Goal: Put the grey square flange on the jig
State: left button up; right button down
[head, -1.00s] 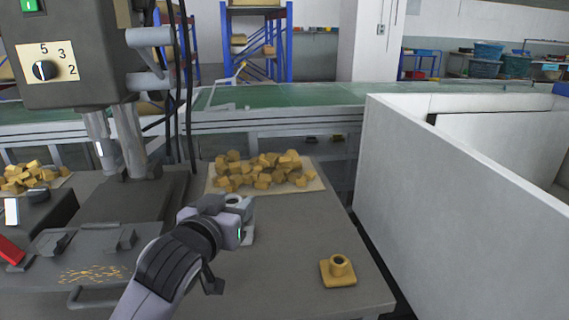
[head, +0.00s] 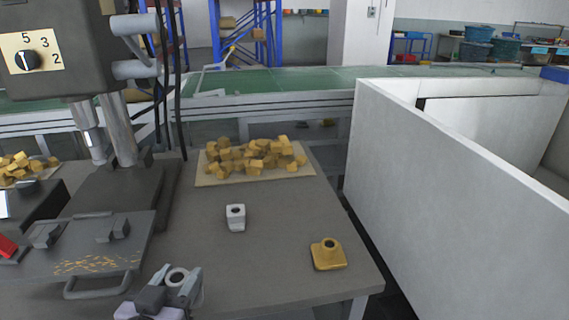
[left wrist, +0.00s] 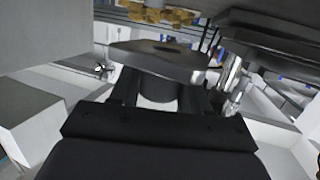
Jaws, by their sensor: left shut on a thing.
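The grey square flange (head: 177,277) is in my left gripper (head: 170,292), at the bottom of the head view. Its round collar with a hole shows there. In the left wrist view its square plate (left wrist: 158,62) and the round part (left wrist: 157,90) show between the fingers, which are shut on it. A grey plate with two raised blocks and a front handle, which looks like the jig (head: 75,258), lies left of the gripper under the drill press; yellow chips are on it. My right gripper is not in view.
A small white block with a dark hole (head: 236,219) stands mid-table. A yellow flange (head: 328,255) lies at the table's right. Yellow blocks (head: 250,158) are heaped on a board at the back. The drill press (head: 65,45) rises at the left. A white wall (head: 440,165) stands right.

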pick_arm(q)
jog(key=w+d+r+h, duration=0.1)
jog(key=w+d+r, duration=0.25)
jog(key=w, duration=0.35)
notch_tip(320, 180, up, 8)
jog(key=m+b, duration=0.1)
send_over(238, 270)
jog(key=shift+f+h, duration=0.2)
jog(key=shift+h, duration=0.1)
notch_tip(238, 270, down, 16)
jog(key=b, duration=0.2)
jog(key=shift+f+b, duration=0.15)
jog(key=shift+b, duration=0.15)
jog(key=shift+f, duration=1.65)
jog(key=shift+f, duration=0.1)
jog(key=shift+f+b, duration=0.15)
jog(key=shift+b, duration=0.15)
jog(key=o, duration=1.2)
